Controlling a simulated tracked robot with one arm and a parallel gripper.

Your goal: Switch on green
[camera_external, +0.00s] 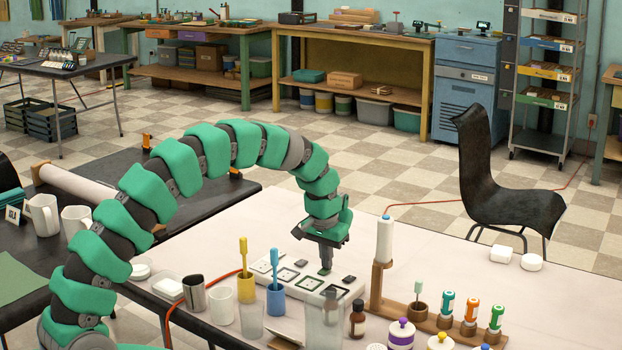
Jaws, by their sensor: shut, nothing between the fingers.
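A pale panel (272,285), like a power strip with dark square outlets and small dark switches, lies on the paper-covered table. I cannot make out a green mark on its switches at this size. My gripper (325,265) is at the end of the green segmented arm, pointing down over the panel's middle right. It is shut and empty, its tips at or just above the panel's surface; I cannot tell if they touch. Part of the panel's near right end is hidden behind a clear glass (323,322). A green-topped small bottle (496,318) stands in a wooden holder at the right.
A yellow cup (246,290) and a blue cup (275,300) with brushes stand left of the panel. A brown bottle (357,319) and a white cylinder on a wooden stand (384,240) are close on the right. A red cord (200,290) runs left.

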